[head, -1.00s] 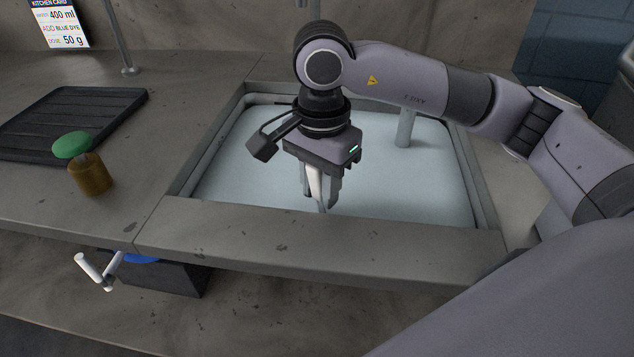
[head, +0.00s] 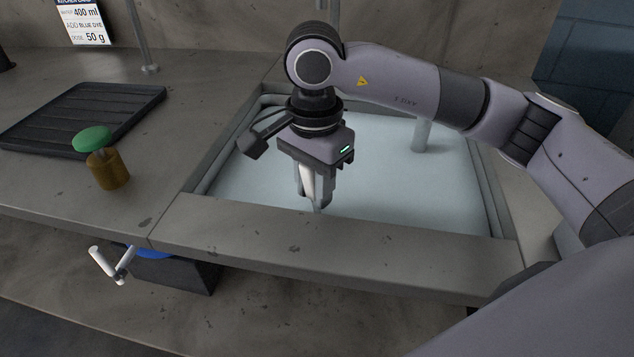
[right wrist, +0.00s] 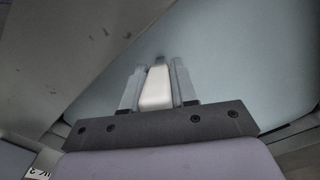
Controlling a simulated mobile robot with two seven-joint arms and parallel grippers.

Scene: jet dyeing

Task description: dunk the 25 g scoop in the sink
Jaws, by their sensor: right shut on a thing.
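The sink (head: 474,230) is a wide basin set in the grey counter, its inside filled with a flat pale blue surface. My right gripper (head: 316,190) points down over the front part of the sink, near its front rim. It is shut on a white handle, which I take to be the 25 g scoop (head: 306,180). In the right wrist view the white piece (right wrist: 155,88) sits between the two grey fingers (right wrist: 157,85). The scoop's bowl is hidden, and I cannot tell whether its low end touches the pale blue surface. My left gripper is out of view.
A grey post (head: 422,134) rises at the sink's back right.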

